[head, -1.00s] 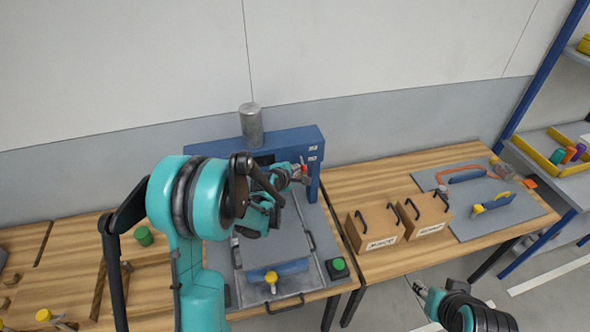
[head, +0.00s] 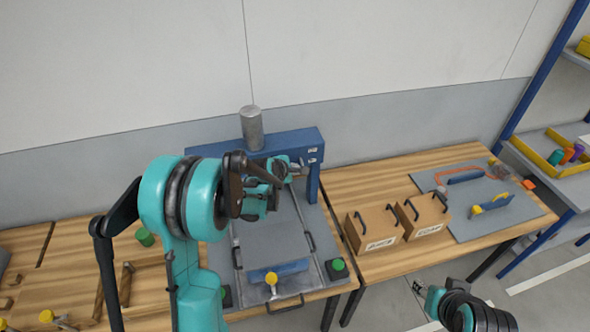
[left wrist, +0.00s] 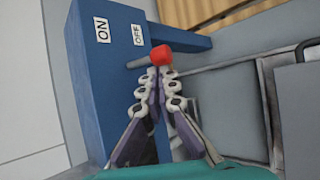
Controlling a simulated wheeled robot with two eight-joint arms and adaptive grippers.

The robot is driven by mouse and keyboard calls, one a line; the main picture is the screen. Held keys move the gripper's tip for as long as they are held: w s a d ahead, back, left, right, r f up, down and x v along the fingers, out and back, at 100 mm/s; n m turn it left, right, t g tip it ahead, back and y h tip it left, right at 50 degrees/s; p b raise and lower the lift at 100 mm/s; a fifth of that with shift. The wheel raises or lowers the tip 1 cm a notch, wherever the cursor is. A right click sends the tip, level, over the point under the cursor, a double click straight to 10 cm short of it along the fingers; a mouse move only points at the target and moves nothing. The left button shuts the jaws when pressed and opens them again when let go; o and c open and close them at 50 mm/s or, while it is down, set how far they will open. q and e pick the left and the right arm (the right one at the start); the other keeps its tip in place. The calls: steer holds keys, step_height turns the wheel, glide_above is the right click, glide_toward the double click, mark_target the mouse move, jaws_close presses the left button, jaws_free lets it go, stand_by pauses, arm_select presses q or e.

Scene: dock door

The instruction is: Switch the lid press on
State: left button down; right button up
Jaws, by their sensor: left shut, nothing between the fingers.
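The lid press (head: 226,148) is a blue frame with a grey cylinder on top, at the back of the left bench. Its right post shows close in the left wrist view (left wrist: 88,90), with ON and OFF labels. A grey lever with a red knob (left wrist: 161,55) sticks out beside the post, nearer the OFF label. My left gripper (left wrist: 158,76) is shut and empty, its tips right at the knob; I cannot tell whether they touch. In the head view this gripper (head: 298,170) is beside the post and the knob is hidden. My right gripper (head: 418,288) hangs at lower right, too small to judge.
A grey sliding tray (head: 268,237) with a blue-handled lid lies under the press. Green buttons (head: 338,265) flank its front. A blue shelf stands at far right.

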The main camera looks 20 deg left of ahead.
arm_select(q)
step_height(320, 180, up, 2)
steer(key=n+g+h+p, duration=0.1)
steer(key=g, duration=0.2)
steer(key=shift+w+g+h, duration=0.1)
steer(key=shift+g+h, duration=0.2)
steer(key=shift+h, duration=0.1)
steer(key=shift+r, duration=0.15)
steer(key=shift+r+p, duration=0.6)
steer(key=shift+r, duration=0.05)
